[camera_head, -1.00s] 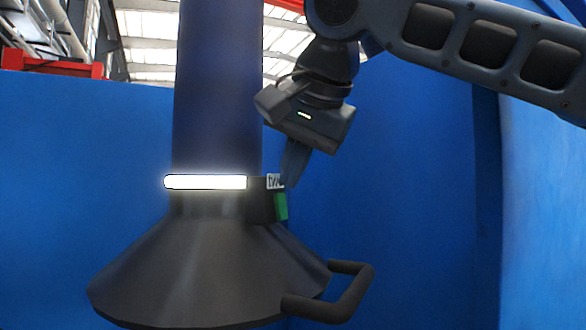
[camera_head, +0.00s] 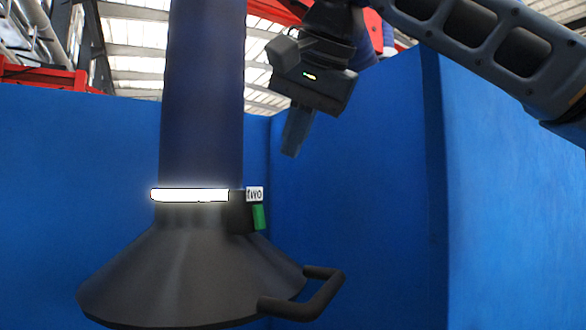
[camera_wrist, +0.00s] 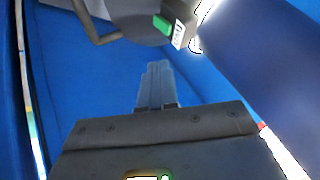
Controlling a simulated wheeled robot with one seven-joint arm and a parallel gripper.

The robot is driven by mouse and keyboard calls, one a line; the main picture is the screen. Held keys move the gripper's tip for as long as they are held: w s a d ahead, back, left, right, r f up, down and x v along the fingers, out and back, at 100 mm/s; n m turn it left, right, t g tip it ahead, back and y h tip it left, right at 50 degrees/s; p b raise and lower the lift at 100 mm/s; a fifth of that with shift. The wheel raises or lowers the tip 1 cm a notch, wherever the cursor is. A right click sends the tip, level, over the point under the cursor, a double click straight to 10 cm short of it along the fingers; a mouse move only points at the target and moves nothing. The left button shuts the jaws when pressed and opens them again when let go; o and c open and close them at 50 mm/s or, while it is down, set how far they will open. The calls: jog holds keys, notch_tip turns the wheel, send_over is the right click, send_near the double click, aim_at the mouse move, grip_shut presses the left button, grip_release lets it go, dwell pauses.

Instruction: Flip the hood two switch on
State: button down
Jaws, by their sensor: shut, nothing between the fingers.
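The hood (camera_head: 190,275) is a dark flared shell under a thick dark pipe, with a lit white bar (camera_head: 190,195) around its neck. A small box on the right of the neck carries a white label reading "two" (camera_head: 254,194) and a green switch (camera_head: 259,217) below it. In the wrist view the green switch (camera_wrist: 162,24) and label (camera_wrist: 178,36) show at the top. My gripper (camera_head: 290,154) is shut and empty, pointing down, up and to the right of the switch and apart from it. It also shows in the wrist view (camera_wrist: 158,66).
A dark looped handle (camera_head: 325,295) sticks out from the hood's lower right rim. Blue walls (camera_head: 360,200) stand behind and to the right. The space right of the switch, above the handle, is clear.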

jog(key=r, duration=0.1)
jog(key=s+r, duration=0.1)
jog(key=r, duration=0.1)
jog(key=shift+s+d+r, duration=0.1)
jog(key=shift+s+r, duration=0.15)
jog(key=shift+s, duration=0.15)
